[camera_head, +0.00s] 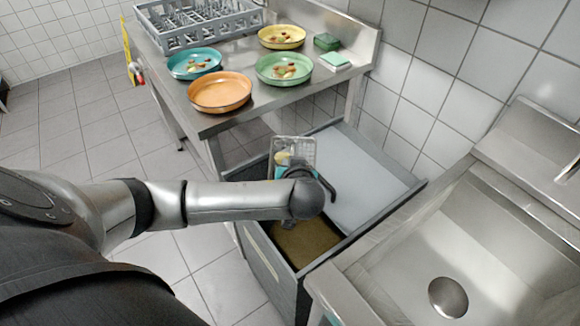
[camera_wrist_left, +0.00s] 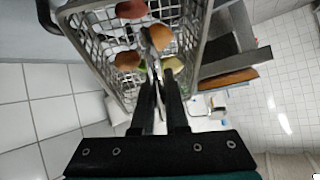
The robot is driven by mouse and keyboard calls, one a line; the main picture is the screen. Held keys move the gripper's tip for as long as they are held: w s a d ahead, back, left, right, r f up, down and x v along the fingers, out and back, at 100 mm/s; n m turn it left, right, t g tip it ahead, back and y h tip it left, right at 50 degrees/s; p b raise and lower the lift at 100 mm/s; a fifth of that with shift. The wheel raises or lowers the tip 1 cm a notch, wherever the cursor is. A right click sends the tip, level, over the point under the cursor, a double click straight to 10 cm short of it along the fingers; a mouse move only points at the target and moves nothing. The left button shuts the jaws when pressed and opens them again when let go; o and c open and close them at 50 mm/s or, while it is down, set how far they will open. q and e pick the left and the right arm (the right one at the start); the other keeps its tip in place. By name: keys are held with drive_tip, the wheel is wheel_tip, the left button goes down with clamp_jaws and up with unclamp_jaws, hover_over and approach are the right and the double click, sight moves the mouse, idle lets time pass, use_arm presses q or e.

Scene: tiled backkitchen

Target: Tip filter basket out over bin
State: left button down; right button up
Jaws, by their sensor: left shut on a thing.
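The filter basket (camera_head: 293,148) is a grey wire-mesh basket held over the pull-out bin drawer. In the left wrist view the basket (camera_wrist_left: 107,62) shows its open inside with several red, brown and yellowish food scraps (camera_wrist_left: 128,60) in it. My left gripper (camera_wrist_left: 160,88) is shut on the basket's thin metal handle. In the head view my wrist covers most of the gripper and the near part of the basket. The bin (camera_head: 306,243) is the open drawer compartment with a brown bottom, below the basket and my wrist. My right gripper is in neither view.
A pale grey panel (camera_head: 362,185) fills the drawer's back part. A steel sink (camera_head: 480,240) stands at right. The steel table (camera_head: 225,121) behind carries an orange plate (camera_head: 220,92), other plates with scraps, sponges (camera_head: 335,60) and a dish rack (camera_head: 195,25).

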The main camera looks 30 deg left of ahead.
use_arm(q)
drive_tip(key=shift+r, duration=0.1)
drive_tip(key=shift+s+t+y+b, duration=0.1)
drive_tip(key=shift+t+y+b, duration=0.2)
drive_tip(key=shift+t+b, duration=0.3)
drive_tip(key=shift+s+d+r+t+y+b, duration=0.1)
drive_tip(key=shift+r+t+y+b, duration=0.25)
drive_tip(key=shift+t+b, duration=0.4)
drive_tip(key=shift+r+b, duration=0.15)
drive_tip(key=shift+b, duration=0.3)
drive_tip(key=shift+r+n+y, duration=0.25)
drive_tip(key=shift+r+n, duration=0.05)
drive_tip(key=shift+r, duration=0.05)
